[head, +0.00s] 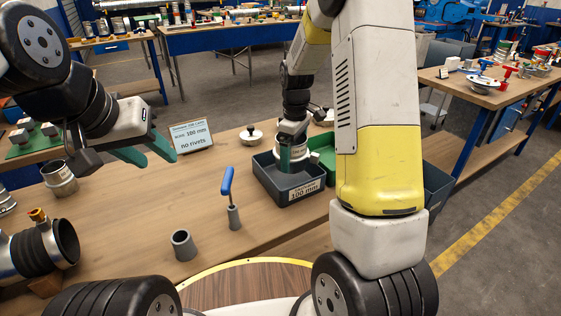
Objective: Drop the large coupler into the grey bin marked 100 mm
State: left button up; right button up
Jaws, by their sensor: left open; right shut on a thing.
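The grey bin (271,186), labelled 100 mm, stands on the wooden bench right of centre. My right gripper (285,165) reaches down into it from above, its teal fingers shut on a pale metallic piece (299,153), which looks like the large coupler. The piece is at or just inside the bin's opening; the fingers and wall hide part of it, and I cannot tell if it touches the floor of the bin. My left gripper (146,150) is open and empty above the bench at left, near the sign.
A sign (191,136) reading 100 mm and no rivets stands behind. A green bin (323,150) adjoins the grey one. A blue-handled tool (227,181), a grey cup (182,246), a metal collar (60,180) and a black-ended duct (42,246) stand on the bench.

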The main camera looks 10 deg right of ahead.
jog(key=shift+f, duration=1.9)
jog(key=o, duration=1.3)
jog(key=shift+r, duration=0.15)
notch_tip(320, 180, up, 8)
jog(key=shift+f, duration=0.2)
jog(key=s+r+m+t, duration=0.2)
jog(key=s+r, duration=0.3)
jog(key=s, duration=0.3)
jog(key=s+a+r+m+t+y, duration=0.1)
jog(key=s+r+m, duration=0.3)
jog(key=s, duration=0.4)
jog(key=s+a+r+m+t+y, duration=0.1)
jog(key=s+r+m+t, duration=0.2)
jog(key=s+r, duration=0.4)
jog(key=shift+s+a+m, duration=0.15)
jog(key=shift+s+m, duration=0.35)
jog(key=shift+s, duration=0.1)
